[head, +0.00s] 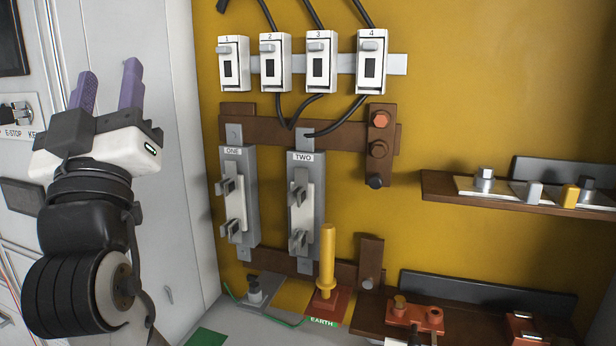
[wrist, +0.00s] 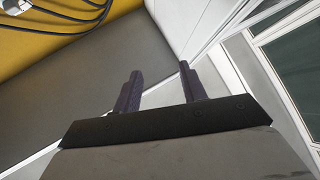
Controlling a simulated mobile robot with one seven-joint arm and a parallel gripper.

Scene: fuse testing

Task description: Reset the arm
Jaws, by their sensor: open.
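My gripper (head: 108,90) is at the left in the head view, raised with its two purple fingers pointing up. The fingers are apart and nothing is between them. It is in front of the white cabinet side, clear of the yellow panel. In the wrist view my gripper (wrist: 160,92) shows its two dark purple fingers spread, with a grey surface and white frames beyond them. My arm is folded upright below the gripper in the head view.
The yellow panel (head: 460,110) holds several numbered switches (head: 319,62), fuse holders ONE (head: 238,205) and TWO (head: 305,205), and a yellow-handled earth piece (head: 327,260). Brown shelves with small parts (head: 440,187) are at the right. A white cabinet (head: 175,150) stands close behind my gripper.

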